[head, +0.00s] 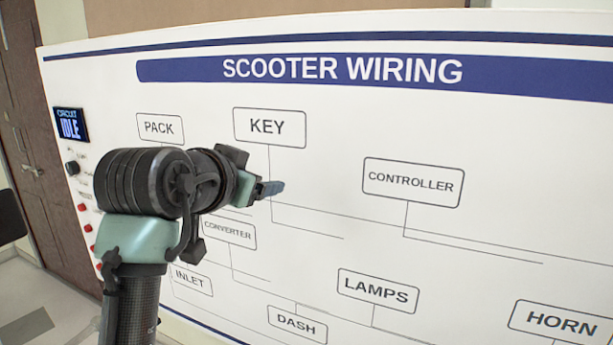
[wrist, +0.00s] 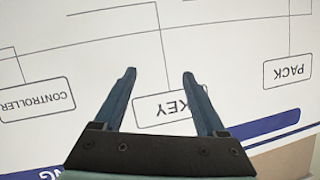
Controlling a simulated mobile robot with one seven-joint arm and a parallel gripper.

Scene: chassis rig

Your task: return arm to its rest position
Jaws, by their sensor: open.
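My gripper (head: 272,189) is raised in front of the white scooter wiring board (head: 520,150), near the line below the KEY box (head: 269,127). In the wrist view, my gripper (wrist: 160,73) shows two blue fingers spread apart with nothing between them but the board behind. The board appears upside down there, with the KEY label (wrist: 172,106) partly behind the right finger. I cannot tell how far the fingertips are from the board.
The board spans most of the head view. At its left edge are a small display (head: 70,124) reading "CIRCUIT IDLE", a black knob (head: 72,168) and several red buttons. A brown door (head: 35,140) stands behind at the left.

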